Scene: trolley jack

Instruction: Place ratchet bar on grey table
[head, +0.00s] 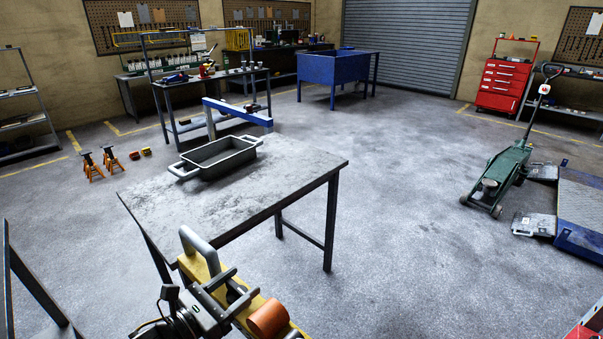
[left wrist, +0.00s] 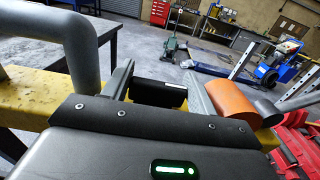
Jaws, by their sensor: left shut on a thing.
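My left gripper (head: 231,290) is at the bottom of the head view, in front of the grey table's near edge. It is shut on a yellow bar with a grey curved handle and an orange cylinder, which I take to be the ratchet bar (head: 203,262). The bar also shows in the left wrist view (left wrist: 22,100), crossing behind the fingers. The gripper partly hides the bar's middle. The grey table (head: 290,170) has a worn flat top. My right gripper is in neither view.
A grey tray (head: 220,158) with two handles stands on the table's far left part. The table's right and near parts are bare. Behind the tray is a blue beam (head: 240,114). A green trolley jack (head: 497,180) stands on the floor at right. Orange stands (head: 92,166) are at left.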

